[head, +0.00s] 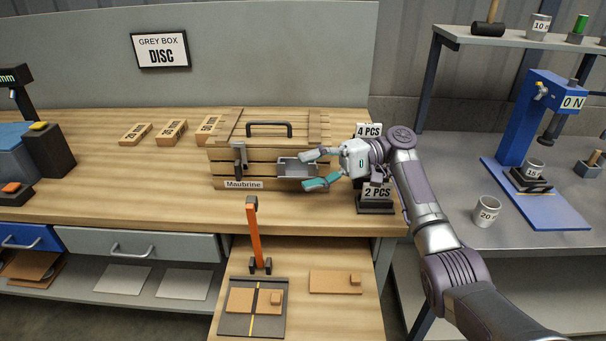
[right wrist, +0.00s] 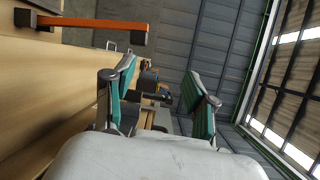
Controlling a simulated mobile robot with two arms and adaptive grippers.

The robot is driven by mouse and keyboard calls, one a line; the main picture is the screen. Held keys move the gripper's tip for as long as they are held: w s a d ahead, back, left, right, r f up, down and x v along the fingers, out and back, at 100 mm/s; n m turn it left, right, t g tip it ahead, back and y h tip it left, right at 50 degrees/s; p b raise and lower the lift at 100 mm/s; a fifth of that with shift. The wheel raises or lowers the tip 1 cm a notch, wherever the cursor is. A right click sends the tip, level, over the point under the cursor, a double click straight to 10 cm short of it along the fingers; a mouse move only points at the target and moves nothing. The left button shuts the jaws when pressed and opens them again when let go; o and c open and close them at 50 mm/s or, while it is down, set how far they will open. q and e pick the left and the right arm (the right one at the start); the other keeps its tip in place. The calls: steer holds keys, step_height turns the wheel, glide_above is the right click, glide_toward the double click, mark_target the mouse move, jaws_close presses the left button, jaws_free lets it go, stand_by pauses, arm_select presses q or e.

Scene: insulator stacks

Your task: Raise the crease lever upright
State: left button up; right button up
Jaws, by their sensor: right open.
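The orange crease lever (head: 255,235) stands about upright from black hinge brackets at the back of the dark creasing board (head: 238,325), its black grip at the top. It also shows in the right wrist view (right wrist: 95,22), lying across the upper left of that tilted picture. A brown card (head: 241,300) with a small block lies on the board. My right gripper (head: 310,170) is open and empty, to the right of the lever and apart from it, in front of the wooden crate. My left gripper is not in view.
The wooden crate (head: 228,169) labelled Maubrine stands behind, with a grey tray-like part (head: 297,169) at its front. Black stands with "4 PCS" and "2 PCS" signs (head: 376,191) are close to my right gripper. Another brown card (head: 330,284) lies right of the board.

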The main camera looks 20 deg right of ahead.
steer(key=shift+d, duration=1.05)
